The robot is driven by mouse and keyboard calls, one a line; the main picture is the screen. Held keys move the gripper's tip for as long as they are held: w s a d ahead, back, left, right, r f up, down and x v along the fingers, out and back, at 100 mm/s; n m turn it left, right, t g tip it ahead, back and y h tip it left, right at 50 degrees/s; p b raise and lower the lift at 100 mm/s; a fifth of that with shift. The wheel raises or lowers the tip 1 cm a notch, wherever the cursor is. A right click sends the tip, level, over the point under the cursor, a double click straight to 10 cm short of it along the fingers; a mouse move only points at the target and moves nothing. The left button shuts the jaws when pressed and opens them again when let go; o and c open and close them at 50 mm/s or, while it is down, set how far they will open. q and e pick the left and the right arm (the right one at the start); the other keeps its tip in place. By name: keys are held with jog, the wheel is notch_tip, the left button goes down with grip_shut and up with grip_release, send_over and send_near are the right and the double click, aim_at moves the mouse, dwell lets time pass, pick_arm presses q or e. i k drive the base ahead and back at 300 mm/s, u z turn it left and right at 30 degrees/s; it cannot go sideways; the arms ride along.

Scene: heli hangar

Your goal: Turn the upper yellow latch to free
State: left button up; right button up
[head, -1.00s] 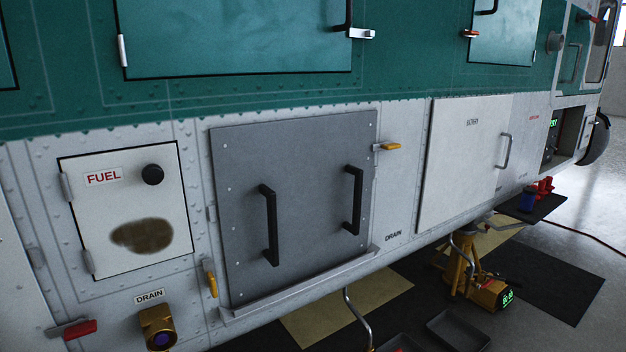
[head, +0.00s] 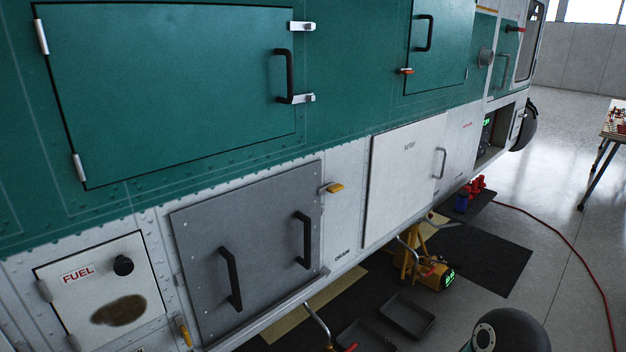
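The upper yellow latch (head: 335,187) is at the upper right edge of the grey panel (head: 262,245). Its yellow handle lies roughly level, pointing right, and its metal end meets the panel's edge. A lower yellow latch (head: 183,331) is beside the panel's lower left edge, with its handle roughly upright. The panel has two black handles and sits flat against the white lower hull. Neither of my grippers shows. A dark rounded part at the lower right looks like one of my arm links, well apart from the latch.
The fuel door (head: 100,292) is left of the panel. Dark trays (head: 407,317) and a yellow jack (head: 425,268) stand on the floor below. A red hose (head: 565,238) crosses the open floor at right.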

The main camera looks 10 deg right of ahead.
aim_at(333, 188)
jog(key=z, duration=0.05)
jog(key=k, duration=0.5)
jog(key=z, duration=0.65)
jog(key=i, duration=0.25)
jog(key=z, duration=0.8)
jog(key=i, duration=0.8)
jog(key=u, duration=4)
jog(key=k, duration=0.1)
jog(key=z, duration=2.05)
jog(key=i, duration=0.45)
jog(key=u, duration=0.1)
